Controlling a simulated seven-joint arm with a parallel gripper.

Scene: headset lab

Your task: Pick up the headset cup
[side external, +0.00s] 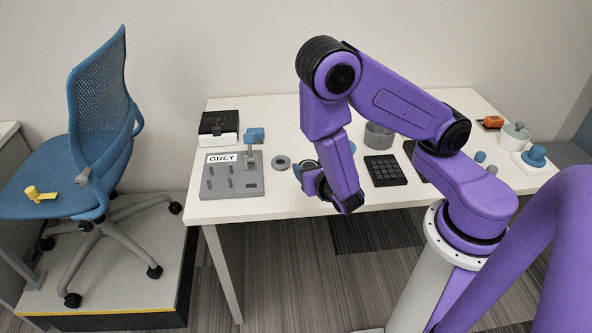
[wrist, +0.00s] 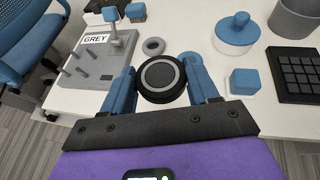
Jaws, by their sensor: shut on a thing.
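The headset cup (wrist: 160,77) is a round black piece with a grey ring on its face. It sits between the two blue fingers of my gripper (wrist: 163,82) in the wrist view, and they are shut on it. In the side external view my gripper (side external: 302,174) is low over the table's front part, right of the grey ring. The cup is not clearly seen there. Whether it touches the table cannot be told.
A grey board (side external: 232,178) with several pegs and a "GREY" label stands left. A grey ring (side external: 281,162) lies beside it. A black keypad (side external: 385,171) and a grey pot (side external: 379,135) are to the right. A blue-knobbed white dish (wrist: 237,34) shows in the wrist view.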

